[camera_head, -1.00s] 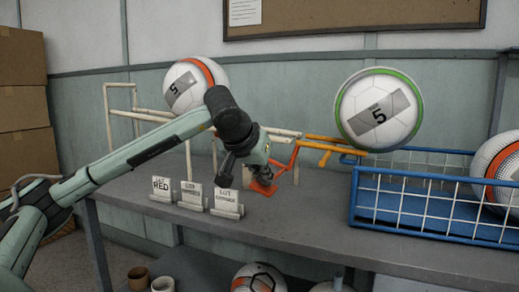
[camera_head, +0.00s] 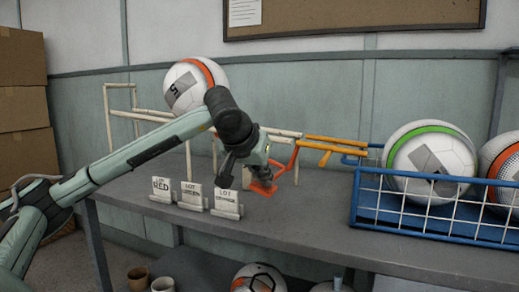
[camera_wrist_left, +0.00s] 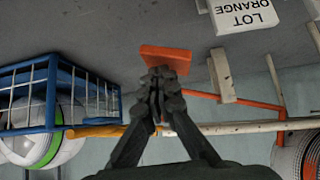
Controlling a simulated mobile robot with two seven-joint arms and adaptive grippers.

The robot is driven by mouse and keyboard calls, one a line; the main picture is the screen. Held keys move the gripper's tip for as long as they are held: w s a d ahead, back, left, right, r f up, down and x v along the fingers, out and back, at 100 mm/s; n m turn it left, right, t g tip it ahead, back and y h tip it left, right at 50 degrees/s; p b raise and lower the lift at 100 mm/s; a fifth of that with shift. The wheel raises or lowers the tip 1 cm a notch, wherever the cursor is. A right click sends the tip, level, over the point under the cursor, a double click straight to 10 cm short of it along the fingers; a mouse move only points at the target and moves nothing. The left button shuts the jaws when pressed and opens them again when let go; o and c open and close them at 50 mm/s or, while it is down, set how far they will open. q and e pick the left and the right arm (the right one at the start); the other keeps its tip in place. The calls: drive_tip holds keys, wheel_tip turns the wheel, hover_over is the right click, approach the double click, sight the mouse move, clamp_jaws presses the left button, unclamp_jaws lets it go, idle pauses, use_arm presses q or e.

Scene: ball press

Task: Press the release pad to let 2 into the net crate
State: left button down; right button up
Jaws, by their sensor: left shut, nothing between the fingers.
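The orange release pad (camera_head: 263,187) is low in front of the rails, and in the left wrist view (camera_wrist_left: 165,58) it lies just beyond my fingertips. My left gripper (camera_wrist_left: 160,76) is shut and empty, close at the pad; I cannot tell whether it touches. In the head view my forearm and wrist partly hide the gripper. The blue net crate (camera_head: 360,210) with white mesh holds a green-striped ball (camera_head: 432,155) and an orange-striped ball (camera_head: 508,160) at its right. Another orange-striped ball (camera_head: 188,85) rests on the white rails. My right gripper is not in view.
The white and yellow rails (camera_head: 322,142) run toward the crate. Lot signs (camera_head: 194,196) stand along the front of the grey table (camera_head: 300,225). More balls (camera_head: 262,277) and small pots (camera_head: 138,278) are below. Boxes (camera_head: 22,110) are stacked at the left.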

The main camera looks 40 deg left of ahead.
use_arm(q)
drive_tip(key=shift+s+f, duration=0.1)
drive_tip(key=shift+f, duration=0.35)
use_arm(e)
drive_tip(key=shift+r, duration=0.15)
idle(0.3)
